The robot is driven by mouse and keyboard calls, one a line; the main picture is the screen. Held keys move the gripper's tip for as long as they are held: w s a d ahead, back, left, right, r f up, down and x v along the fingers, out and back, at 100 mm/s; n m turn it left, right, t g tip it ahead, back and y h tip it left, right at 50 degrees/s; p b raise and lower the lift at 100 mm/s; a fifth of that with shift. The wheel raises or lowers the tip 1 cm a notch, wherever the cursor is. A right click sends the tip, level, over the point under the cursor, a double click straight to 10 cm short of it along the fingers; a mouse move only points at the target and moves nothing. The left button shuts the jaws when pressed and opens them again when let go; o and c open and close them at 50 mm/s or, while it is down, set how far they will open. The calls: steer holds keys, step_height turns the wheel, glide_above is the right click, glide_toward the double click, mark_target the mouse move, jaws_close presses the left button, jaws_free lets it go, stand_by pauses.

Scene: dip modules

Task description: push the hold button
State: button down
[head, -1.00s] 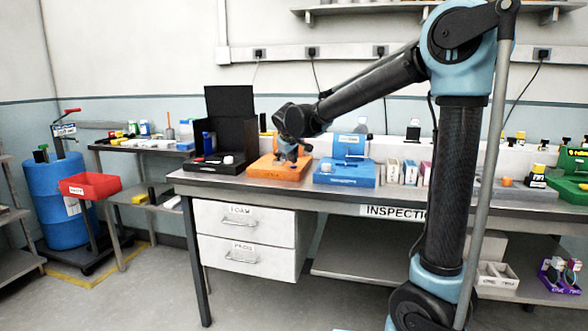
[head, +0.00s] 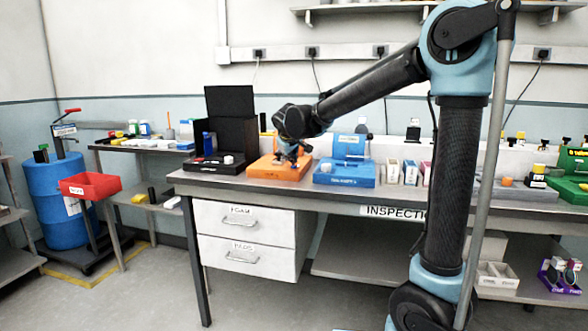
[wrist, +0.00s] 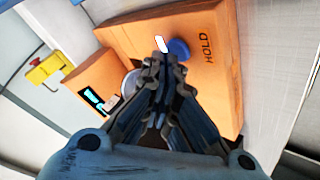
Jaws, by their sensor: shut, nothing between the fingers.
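The orange module (head: 268,168) sits on the inspection bench, between a black case and a blue module. In the wrist view the orange module (wrist: 222,75) bears the label HOLD beside a blue round button (wrist: 178,49). A white mark shows just left of the button. My gripper (wrist: 160,62) is shut and empty, its fingertips over the module close to the blue button's lower left. I cannot tell whether they touch it. In the head view my gripper (head: 292,157) hangs over the orange module and hides part of it. A round silvery part is partly hidden behind the fingers.
The black case (head: 228,125) with a raised lid stands to the left. The blue module (head: 345,174) stands close on the right, with small boxes (head: 402,173) beyond. The bench's front edge (head: 330,198) runs just in front. A yellow item with a red knob (wrist: 45,70) lies behind.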

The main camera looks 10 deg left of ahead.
steer(key=shift+r, duration=0.2)
steer(key=shift+r, duration=0.1)
steer(key=shift+r, duration=2.95)
steer(key=s+d+f+m, duration=0.1)
steer(key=d, duration=0.4)
steer(key=s+d+f+m+g+h, duration=0.1)
steer(key=s+d, duration=0.1)
steer(key=d, duration=0.4)
steer(key=s+d+f, duration=0.2)
steer(key=d, duration=0.4)
steer(key=shift+s+m+g+h, duration=0.15)
steer(key=shift+m+g+h, duration=0.15)
steer(key=shift+m+g, duration=0.1)
steer(key=s+d+f+m+g, duration=0.2)
steer(key=s+d+f, duration=0.4)
steer(key=s+d, duration=0.4)
steer(key=s+d+f+m+g, duration=0.2)
steer(key=s+d+f+m, duration=0.1)
steer(key=s+d+f, duration=0.55)
steer(key=s+d+f+m, duration=0.1)
steer(key=s+d+f, duration=0.1)
steer(key=s+f, duration=0.2)
steer(key=s+d+f+m+g, duration=0.1)
steer(key=s+f, duration=0.3)
steer(key=s, duration=0.5)
steer(key=shift+s+d+f, duration=0.15)
steer(key=shift+d+f, duration=0.1)
steer(key=shift+d, duration=0.35)
